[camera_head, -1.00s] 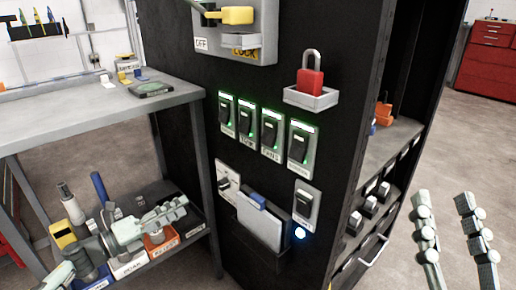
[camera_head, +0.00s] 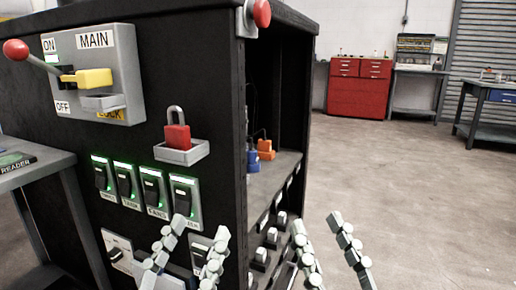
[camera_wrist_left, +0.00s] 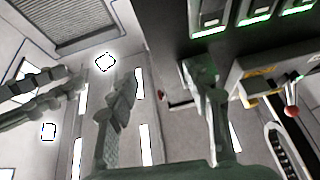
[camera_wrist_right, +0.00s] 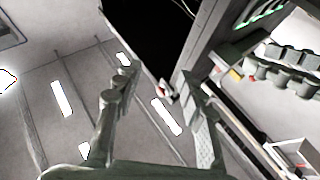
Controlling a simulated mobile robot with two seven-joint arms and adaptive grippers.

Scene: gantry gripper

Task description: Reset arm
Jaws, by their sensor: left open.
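My left gripper (camera_head: 198,226) points upward in front of the black cabinet, over its lower switches, with its two fingers apart and nothing between them. It is also open in the left wrist view (camera_wrist_left: 160,82). My right gripper (camera_head: 317,221) is to its right, in front of the cabinet's open side shelves and the floor. Its fingers are spread and empty, as the right wrist view (camera_wrist_right: 150,85) also shows. The left gripper hides part of the lower switches. Whether it touches the panel cannot be told.
The black cabinet (camera_head: 215,80) carries a main switch box (camera_head: 128,60) with a red-knobbed lever, a red padlock (camera_head: 177,138) in a tray and several green-lit switches. A grey table (camera_head: 30,168) stands left. Open floor (camera_head: 410,190) lies right, before a red tool chest (camera_head: 358,88).

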